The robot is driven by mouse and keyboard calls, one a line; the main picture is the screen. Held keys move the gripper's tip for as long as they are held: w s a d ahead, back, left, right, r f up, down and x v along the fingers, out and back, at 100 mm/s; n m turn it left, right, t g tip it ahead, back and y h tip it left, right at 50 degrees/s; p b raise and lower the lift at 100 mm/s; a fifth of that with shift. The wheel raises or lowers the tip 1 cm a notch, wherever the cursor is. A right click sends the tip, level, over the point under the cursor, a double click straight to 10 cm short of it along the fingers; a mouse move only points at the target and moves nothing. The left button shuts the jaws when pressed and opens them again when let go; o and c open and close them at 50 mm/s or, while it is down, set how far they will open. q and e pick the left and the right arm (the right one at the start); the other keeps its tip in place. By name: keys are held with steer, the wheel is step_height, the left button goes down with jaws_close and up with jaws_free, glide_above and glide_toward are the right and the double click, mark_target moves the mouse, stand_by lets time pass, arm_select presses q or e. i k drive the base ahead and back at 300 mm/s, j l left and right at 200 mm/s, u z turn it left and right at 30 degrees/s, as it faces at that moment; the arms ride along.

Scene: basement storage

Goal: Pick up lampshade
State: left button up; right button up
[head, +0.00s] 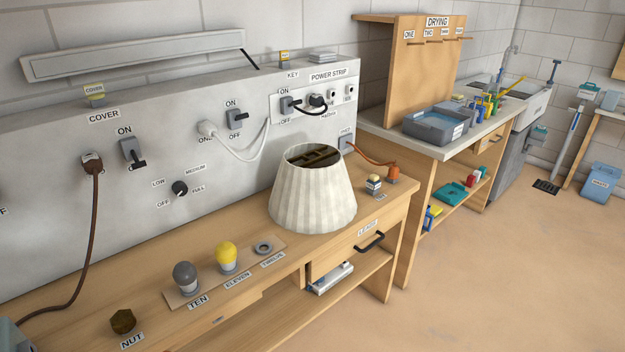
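The lampshade (312,198) is a cream, pleated, cone-shaped shade with an open top. It stands upright on the wooden workbench (205,262), near the bench's right end. A dark brown frame shows inside its top opening. Neither of my grippers shows in the head view.
Left of the shade are a grey bulb (185,278), a yellow bulb (227,257), a ring (263,248) and a nut (122,321). Right of it are a small block (374,184) and an orange plug (393,173). A switch panel (60,190) rises behind. Open floor (500,270) lies right.

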mark_target(312, 193)
steer(key=i+l+u, duration=0.1)
steer(key=i+l, duration=0.15)
steer(key=i+l+u, duration=0.15)
steer(key=l, duration=0.2)
steer(key=i+l+u, duration=0.1)
steer(key=i+l, duration=0.2)
steer(key=i+l+u, duration=0.1)
steer(key=l, duration=0.3)
steer(key=i+l+u, duration=0.1)
steer(key=i+l, duration=0.15)
steer(key=l, duration=0.15)
steer(key=i+l+u, duration=0.15)
steer(key=l, duration=0.25)
